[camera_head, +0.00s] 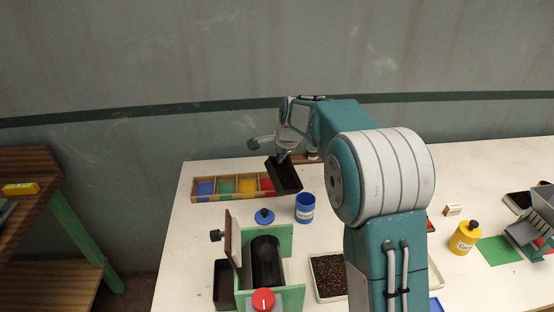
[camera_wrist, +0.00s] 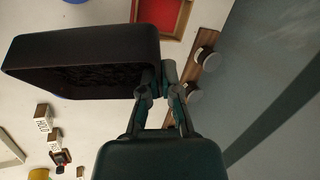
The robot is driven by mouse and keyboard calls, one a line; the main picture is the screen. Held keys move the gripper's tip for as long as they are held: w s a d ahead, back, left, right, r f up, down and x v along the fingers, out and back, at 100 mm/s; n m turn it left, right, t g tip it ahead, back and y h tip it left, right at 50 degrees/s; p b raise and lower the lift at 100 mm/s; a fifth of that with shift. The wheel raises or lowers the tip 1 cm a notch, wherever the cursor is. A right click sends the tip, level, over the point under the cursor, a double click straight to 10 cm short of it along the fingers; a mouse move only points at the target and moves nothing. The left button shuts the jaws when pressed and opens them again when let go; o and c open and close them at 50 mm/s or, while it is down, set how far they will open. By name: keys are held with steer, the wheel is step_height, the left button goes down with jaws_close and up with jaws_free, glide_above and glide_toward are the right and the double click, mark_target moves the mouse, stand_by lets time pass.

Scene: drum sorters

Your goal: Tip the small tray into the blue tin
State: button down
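The small tray (camera_head: 284,177) is black and rectangular. My gripper (camera_head: 284,156) is shut on one end of it and holds it above the table, tilted in the head view. In the wrist view the tray (camera_wrist: 75,47) fills the upper left, with the fingers (camera_wrist: 160,82) at its right end. Its inside looks dark and rough; I cannot tell how much it holds. The blue tin (camera_head: 305,209) stands upright on the table, below and a little right of the tray, apart from it. A blue edge shows at the top of the wrist view; I cannot tell what it is.
A wooden box with coloured compartments (camera_head: 227,198) lies behind, partly under the tray. A drum sorter with green walls (camera_head: 281,240), a blue-lidded item (camera_head: 264,216) and a tray of dark grains (camera_head: 328,290) stand in front. A yellow tin (camera_head: 464,238) stands right.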

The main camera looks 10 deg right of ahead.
steer(key=shift+s+d+r+y, duration=0.15)
steer(key=shift+d+r+y, duration=0.2)
steer(key=shift+y, duration=0.15)
steer(key=shift+s+d+r+t+y, duration=0.15)
steer(key=shift+d+r+t+y, duration=0.2)
steer(key=shift+t+y, duration=0.2)
steer(key=shift+s+d+r+m+y, duration=0.15)
steer(key=shift+d+m+y, duration=0.15)
steer(key=shift+y, duration=0.15)
steer(key=shift+d+t, duration=0.15)
steer(key=shift+t, duration=0.1)
steer(key=shift+s+d+r+y, duration=0.25)
steer(key=shift+d+y, duration=0.2)
steer(key=shift+y, duration=0.25)
steer(key=shift+d+r+t+y, duration=0.15)
steer(key=shift+d+t+y, duration=0.15)
steer(key=shift+t+y, duration=0.1)
steer(key=shift+s+d, duration=0.15)
steer(key=shift+s+d+r+m+t+y, duration=0.1)
steer(key=shift+s+d+m+t+y, duration=0.1)
steer(key=shift+d+t+y, duration=0.25)
steer(key=shift+s+d+m+t+y, duration=0.1)
steer(key=shift+d+m+t+y, duration=0.2)
steer(key=shift+y, duration=0.35)
steer(key=shift+s+d+t+y, duration=0.25)
steer(key=shift+d+y, duration=0.15)
steer(key=shift+d, duration=0.1)
steer(key=shift+s+d+t+y, duration=0.15)
steer(key=shift+d+t+y, duration=0.05)
steer(key=shift+d+y, duration=0.25)
